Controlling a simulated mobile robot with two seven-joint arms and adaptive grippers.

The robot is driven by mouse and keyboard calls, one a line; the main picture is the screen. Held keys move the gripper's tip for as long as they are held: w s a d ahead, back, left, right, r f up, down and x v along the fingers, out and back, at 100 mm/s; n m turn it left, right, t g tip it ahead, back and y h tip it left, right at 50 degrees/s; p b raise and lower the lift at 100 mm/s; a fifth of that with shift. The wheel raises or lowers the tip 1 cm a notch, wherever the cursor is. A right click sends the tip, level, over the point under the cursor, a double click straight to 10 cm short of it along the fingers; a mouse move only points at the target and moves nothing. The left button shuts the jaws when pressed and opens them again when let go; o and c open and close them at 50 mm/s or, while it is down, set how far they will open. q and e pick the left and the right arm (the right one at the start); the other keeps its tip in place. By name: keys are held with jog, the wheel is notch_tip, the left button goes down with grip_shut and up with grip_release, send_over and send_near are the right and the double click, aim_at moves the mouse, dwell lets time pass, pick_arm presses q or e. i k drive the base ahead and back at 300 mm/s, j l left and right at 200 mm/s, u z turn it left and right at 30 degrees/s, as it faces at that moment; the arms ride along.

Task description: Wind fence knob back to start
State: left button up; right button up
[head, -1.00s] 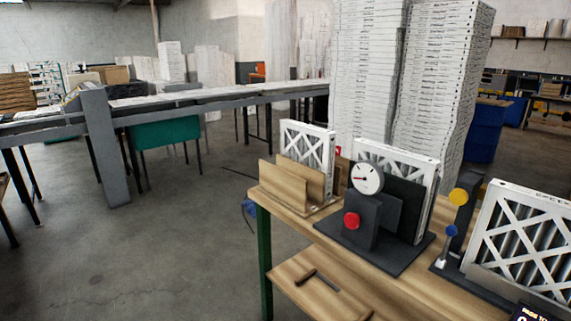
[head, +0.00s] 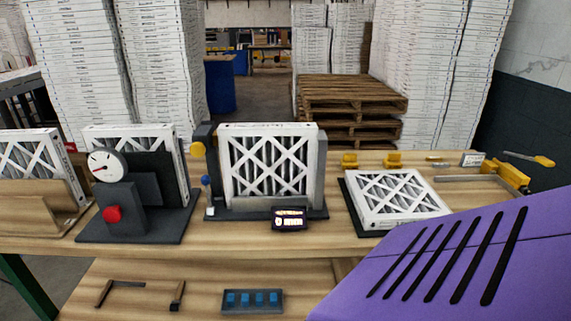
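Neither gripper is in view. No knob is clearly marked as the fence knob. A round yellow knob (head: 198,150) sits on the dark post of the middle fixture, with a small blue ball (head: 205,181) on a lever below it. This fixture's dark base (head: 240,214) carries an upright white-framed filter (head: 268,165) and a small lit display (head: 290,218), whose text is too small to read surely. Left of it, a dark gauge stand (head: 127,205) has a white dial (head: 105,166) and a red round knob or button (head: 112,213).
A wooden bench (head: 290,242) holds the fixtures. A filter (head: 397,196) lies flat on a dark mat. Yellow parts and a metal rail (head: 470,179) lie at the right end. A blue-celled tray (head: 252,301) is on the lower shelf. The lower right is blocked from view.

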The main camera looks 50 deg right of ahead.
aim_at(197, 149)
jog(key=z, duration=1.55)
